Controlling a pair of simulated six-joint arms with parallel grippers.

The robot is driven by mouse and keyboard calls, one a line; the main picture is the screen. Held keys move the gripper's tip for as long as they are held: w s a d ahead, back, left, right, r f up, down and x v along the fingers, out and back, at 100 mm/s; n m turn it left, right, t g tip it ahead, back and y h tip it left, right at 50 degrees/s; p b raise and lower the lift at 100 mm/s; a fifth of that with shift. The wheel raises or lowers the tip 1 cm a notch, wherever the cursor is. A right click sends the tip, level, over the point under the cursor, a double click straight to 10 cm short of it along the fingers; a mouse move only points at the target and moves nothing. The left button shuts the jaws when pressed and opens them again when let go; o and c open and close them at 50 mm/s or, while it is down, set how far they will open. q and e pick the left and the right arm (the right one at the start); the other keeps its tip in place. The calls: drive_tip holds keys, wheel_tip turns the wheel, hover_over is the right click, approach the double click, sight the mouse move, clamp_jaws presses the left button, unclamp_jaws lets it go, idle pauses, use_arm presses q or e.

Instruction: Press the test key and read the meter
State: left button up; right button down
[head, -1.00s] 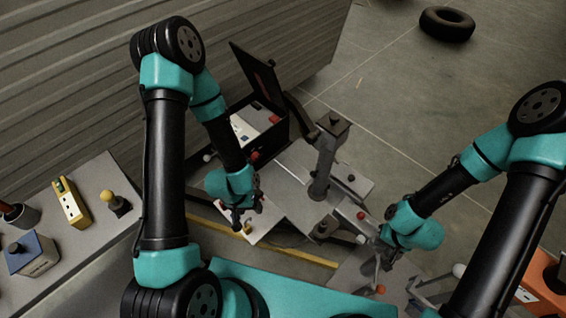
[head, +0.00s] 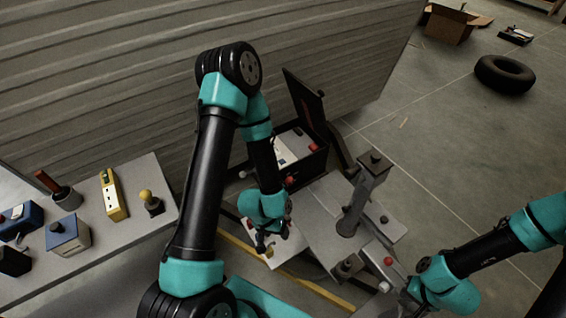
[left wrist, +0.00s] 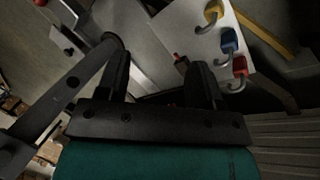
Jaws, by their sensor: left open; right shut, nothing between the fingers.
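My left gripper (head: 275,240) hangs over the pale plate on the tongue in the head view. Its fingers (left wrist: 160,82) are apart and empty in the left wrist view. My right gripper (head: 402,298) is low at the right, shut; its tips are hard to make out. I cannot tell for sure which part is the test key or the meter. A black box (head: 318,145) with raised lid holds a pale panel and red parts. The plate in the left wrist view (left wrist: 205,40) carries yellow, blue and red hooked pieces. Neither gripper visibly presses anything.
At left, a grey counter (head: 125,235) holds a yellow unit (head: 113,195), a yellow-knobbed piece (head: 148,202), and a blue-topped box (head: 67,235). A grey post (head: 364,195) stands right of the left gripper. A tyre (head: 504,73) lies on open floor.

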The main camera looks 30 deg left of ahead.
use_arm(q)
drive_tip(key=shift+c, duration=0.2)
clamp_jaws()
idle(0.5)
idle(1.1)
